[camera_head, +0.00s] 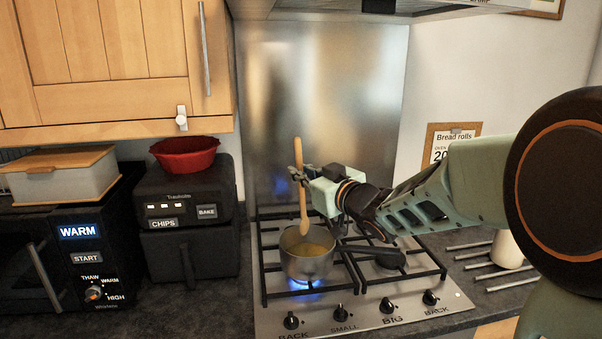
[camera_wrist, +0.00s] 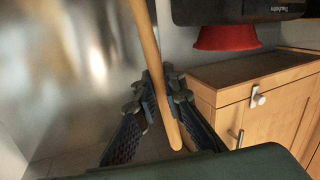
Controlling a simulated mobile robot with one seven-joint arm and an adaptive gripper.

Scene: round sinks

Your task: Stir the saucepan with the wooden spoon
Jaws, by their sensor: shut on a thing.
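The wooden spoon (camera_head: 301,180) stands nearly upright, with its bowl end down at the saucepan's opening. The steel saucepan (camera_head: 306,266) sits on a front left burner with a blue flame under it and yellowish contents inside. Its dark handle points right. My gripper (camera_head: 300,172) is shut on the spoon's upper shaft, above the pan. In the wrist view my gripper's fingers (camera_wrist: 165,95) close around the spoon shaft (camera_wrist: 157,75). I cannot tell whether the spoon tip touches the contents.
The hob (camera_head: 370,295) has black grates and front knobs. A chip fryer (camera_head: 187,215) with a red bowl (camera_head: 185,153) on top stands left, beside a microwave (camera_head: 70,250). A steel splashback (camera_head: 325,105) is behind.

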